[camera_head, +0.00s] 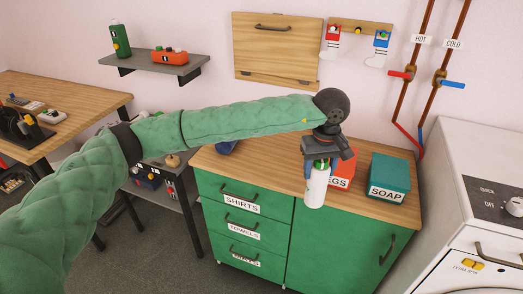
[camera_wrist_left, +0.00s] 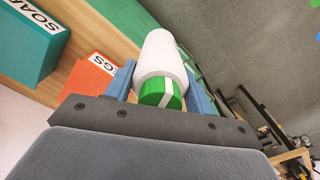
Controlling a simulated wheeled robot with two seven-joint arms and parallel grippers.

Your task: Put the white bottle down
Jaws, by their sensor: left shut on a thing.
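The white bottle (camera_head: 316,190) with a green cap is held by my left gripper (camera_head: 318,168), which comes down on it from above. In the head view the bottle hangs upright at the front edge of the wooden cabinet top (camera_head: 240,165), and its base overlaps the green front. I cannot tell whether it touches the top. In the left wrist view the bottle (camera_wrist_left: 162,58) sits between the two blue fingers (camera_wrist_left: 160,85), with its green cap toward the palm. My right gripper is not in view.
The cabinet top left of the bottle is mostly clear. A white washing machine (camera_head: 460,190) is at the right.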

